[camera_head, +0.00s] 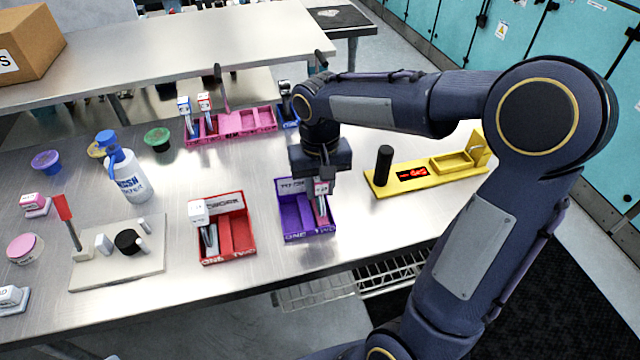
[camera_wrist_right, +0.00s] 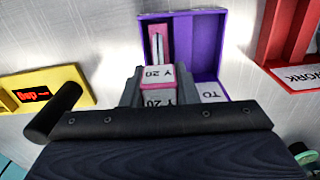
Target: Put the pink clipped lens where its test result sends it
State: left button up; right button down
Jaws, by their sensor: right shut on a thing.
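In the right wrist view, the lens's pink-edged white head (camera_wrist_right: 156,73), marked "Y 20", sits between the jaws (camera_wrist_right: 158,92). Its lower part reaches toward that compartment of the purple tray (camera_wrist_right: 208,60); whether it touches the floor is unclear. The other compartment looks empty. The yellow tester (camera_head: 377,189) has a red lit display (camera_head: 412,173), too small to read surely. My left gripper is not in view.
A red tray (camera_head: 229,257) with a white-headed piece (camera_head: 199,212) in its left compartment stands left of the purple one. A pink tray (camera_head: 262,121) holding two pieces is behind. A spray bottle (camera_head: 130,178) and a pale fixture board (camera_head: 90,277) stand left. Bare table separates purple tray and tester.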

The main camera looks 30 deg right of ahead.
jog(key=shift+f, duration=0.25)
jog(key=c, duration=1.1)
grip_release()
jog(key=shift+r, duration=0.1)
notch_tip(320, 180, up, 12)
jog(key=shift+f, duration=0.2)
jog(key=shift+r+p, duration=0.3)
jog(key=s+a+f+t+y, duration=0.1)
jog(key=s+f+t, duration=0.1)
jog(key=s, duration=0.3)
jog(key=s+a+f+n+t+y, duration=0.1)
jog(key=s+f, duration=0.3)
jog(key=s, duration=0.2)
jog(key=s+a+f+t+y, duration=0.1)
jog(key=s+a+f+t, duration=0.1)
jog(key=s, duration=0.4)
jog(key=shift+f+n+t+y, duration=0.3)
jog(key=shift+f+n+y, duration=0.1)
jog(key=shift+f, duration=0.05)
